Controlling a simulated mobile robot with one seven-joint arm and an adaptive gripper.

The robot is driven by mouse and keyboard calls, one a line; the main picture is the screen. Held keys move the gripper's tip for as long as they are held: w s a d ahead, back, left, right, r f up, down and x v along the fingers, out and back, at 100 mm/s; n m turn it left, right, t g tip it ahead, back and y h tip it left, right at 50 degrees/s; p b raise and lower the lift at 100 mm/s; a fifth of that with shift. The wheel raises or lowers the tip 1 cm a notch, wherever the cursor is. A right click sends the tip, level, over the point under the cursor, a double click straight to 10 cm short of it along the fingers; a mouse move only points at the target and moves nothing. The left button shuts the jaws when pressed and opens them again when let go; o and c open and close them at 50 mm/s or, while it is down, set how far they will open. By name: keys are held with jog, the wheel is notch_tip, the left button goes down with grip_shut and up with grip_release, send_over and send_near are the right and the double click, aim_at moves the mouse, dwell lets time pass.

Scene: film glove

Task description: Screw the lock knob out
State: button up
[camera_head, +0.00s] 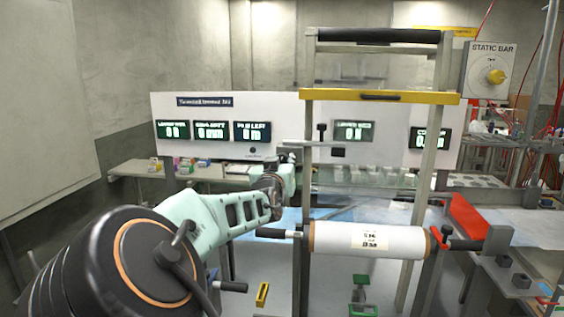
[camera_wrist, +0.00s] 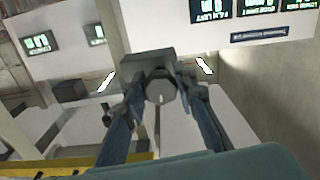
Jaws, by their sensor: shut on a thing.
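In the wrist view my gripper (camera_wrist: 161,82) has its two fingers closed on a grey round knob (camera_wrist: 160,90), which I take to be the lock knob. The knob's round end faces the camera, and a dark grey block (camera_wrist: 146,65) sits right behind it. In the head view my gripper (camera_head: 289,160) is at the left of the upright metal frame (camera_head: 307,185), beside a horizontal grey bar (camera_head: 310,145). The knob cannot be made out there. Whether its thread is still engaged cannot be told.
A yellow crossbar (camera_head: 380,97) spans the frame above. A white film roll (camera_head: 400,242) lies across it below my gripper. A red arm (camera_head: 468,216) is at the right. A white display panel (camera_head: 270,110) stands behind, with a bench (camera_head: 140,168) at the left.

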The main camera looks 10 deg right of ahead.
jog(key=shift+n, duration=0.6)
jog(key=shift+r, duration=0.1)
jog(key=o, duration=1.2)
jog(key=shift+s+a, duration=0.25)
jog(key=shift+s, duration=0.25)
jog(key=v, duration=1)
jog(key=shift+s, duration=0.45)
